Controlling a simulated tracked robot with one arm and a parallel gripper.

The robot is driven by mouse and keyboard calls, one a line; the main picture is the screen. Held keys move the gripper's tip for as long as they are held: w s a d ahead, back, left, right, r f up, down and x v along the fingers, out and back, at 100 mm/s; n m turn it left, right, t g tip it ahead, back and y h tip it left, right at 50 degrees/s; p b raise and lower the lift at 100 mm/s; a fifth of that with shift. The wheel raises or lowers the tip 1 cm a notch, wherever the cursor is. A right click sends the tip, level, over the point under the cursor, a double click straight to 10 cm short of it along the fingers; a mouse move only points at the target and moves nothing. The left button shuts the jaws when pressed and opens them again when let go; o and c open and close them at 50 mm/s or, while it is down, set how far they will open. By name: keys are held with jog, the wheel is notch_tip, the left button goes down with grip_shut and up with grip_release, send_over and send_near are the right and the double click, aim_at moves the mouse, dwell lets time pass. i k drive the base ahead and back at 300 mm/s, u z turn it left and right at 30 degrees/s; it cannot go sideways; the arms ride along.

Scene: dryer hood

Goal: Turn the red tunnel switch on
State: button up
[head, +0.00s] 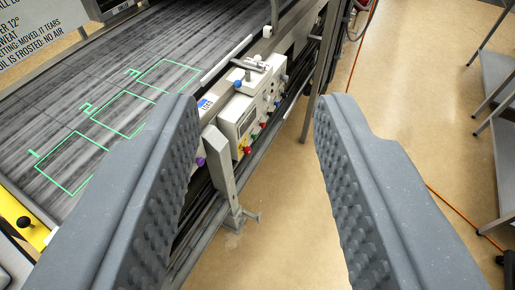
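My gripper (258,108) is open and empty, its two grey studded fingers wide apart in the foreground. Between the fingertips, farther off, a pale control box (236,116) hangs on the side rail of the conveyor. Small coloured knobs line its lower edge: a red one (247,150), a green one (254,136) and another red one (263,125). Which red one is the tunnel switch, and how it is set, I cannot tell; labels are too small to read. My gripper touches none of them. The left finger hides part of the rail left of the box.
The dark conveyor belt (60,110) carries green outlined boxes numbered 1 to 3. A blue knob (238,84) and a purple knob (200,161) are near the box. A metal leg (221,165) stands just before it. Open floor (400,100) lies right, crossed by an orange cable (460,208); a shelf rack (495,80) stands there.

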aim_at(247, 150)
jog(key=z, duration=0.05)
jog(key=i, duration=0.9)
jog(key=u, duration=0.95)
jog(key=k, duration=0.8)
jog(key=z, duration=0.65)
jog(key=i, duration=1)
